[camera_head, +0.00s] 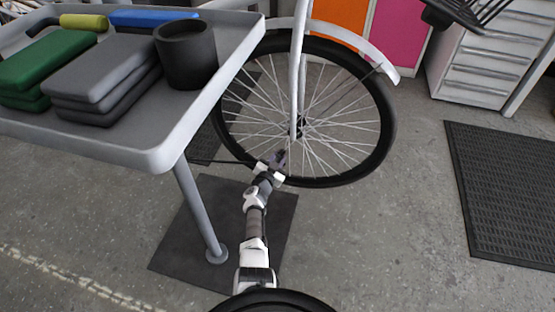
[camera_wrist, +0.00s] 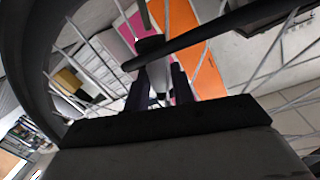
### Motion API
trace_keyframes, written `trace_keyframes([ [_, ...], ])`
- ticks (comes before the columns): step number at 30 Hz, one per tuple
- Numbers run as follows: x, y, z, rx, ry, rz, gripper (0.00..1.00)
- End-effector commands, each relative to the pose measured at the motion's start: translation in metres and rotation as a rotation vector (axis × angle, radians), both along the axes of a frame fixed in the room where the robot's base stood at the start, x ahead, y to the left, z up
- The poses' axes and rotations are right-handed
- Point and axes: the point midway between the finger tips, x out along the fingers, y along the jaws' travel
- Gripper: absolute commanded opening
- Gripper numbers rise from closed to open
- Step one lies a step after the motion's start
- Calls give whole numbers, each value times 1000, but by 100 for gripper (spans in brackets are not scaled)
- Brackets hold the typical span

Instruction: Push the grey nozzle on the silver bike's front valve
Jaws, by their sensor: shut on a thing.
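The silver bike's front wheel (camera_head: 384,125) stands upright under a silver fork (camera_head: 299,70) and mudguard. My gripper (camera_head: 277,160) is at the wheel's lower left, among the spokes just inside the tyre. In the wrist view my dark fingers (camera_wrist: 160,86) are shut on a pale grey piece (camera_wrist: 160,76), which seems to be the nozzle. A dark head (camera_wrist: 150,45) and a black bar or hose (camera_wrist: 215,40) lie just past the fingertips. The front valve cannot be made out clearly, nor whether the nozzle touches it.
A grey tray table (camera_head: 160,157) stands left of my arm, bearing green and grey blocks and a black cup (camera_head: 186,54). A thin dark hose (camera_head: 215,161) runs from the left towards my gripper. Drawers (camera_head: 490,60) and a black mat (camera_head: 505,190) are at right. Spokes surround my gripper.

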Motion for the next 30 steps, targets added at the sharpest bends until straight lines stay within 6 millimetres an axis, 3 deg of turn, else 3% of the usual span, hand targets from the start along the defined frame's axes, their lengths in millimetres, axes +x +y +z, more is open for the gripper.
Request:
trace_keyframes([
  [30,1,2,-4,0,-2,1,4],
])
